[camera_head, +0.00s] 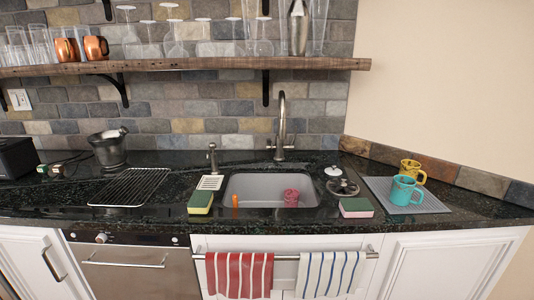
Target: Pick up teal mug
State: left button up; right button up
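The teal mug (404,191) stands upright on a grey mat (434,204) at the right end of the dark counter. Its handle points to the right. A yellow mug (411,170) stands just behind it on the same mat, partly covered by the teal mug. Neither of my grippers shows in the head view.
A sink (257,183) with a pink cup (291,197) inside lies left of the mat. A pink and green sponge (356,207) sits between them near the front edge. A stone backsplash (445,180) runs behind the mugs. A shelf (190,66) with glasses hangs above.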

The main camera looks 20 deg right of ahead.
aim_at(403, 187)
jog(key=z, duration=1.5)
jog(key=i+l+u, duration=0.1)
jog(key=l, duration=0.15)
jog(key=i+l+u, duration=0.1)
jog(key=l, duration=0.1)
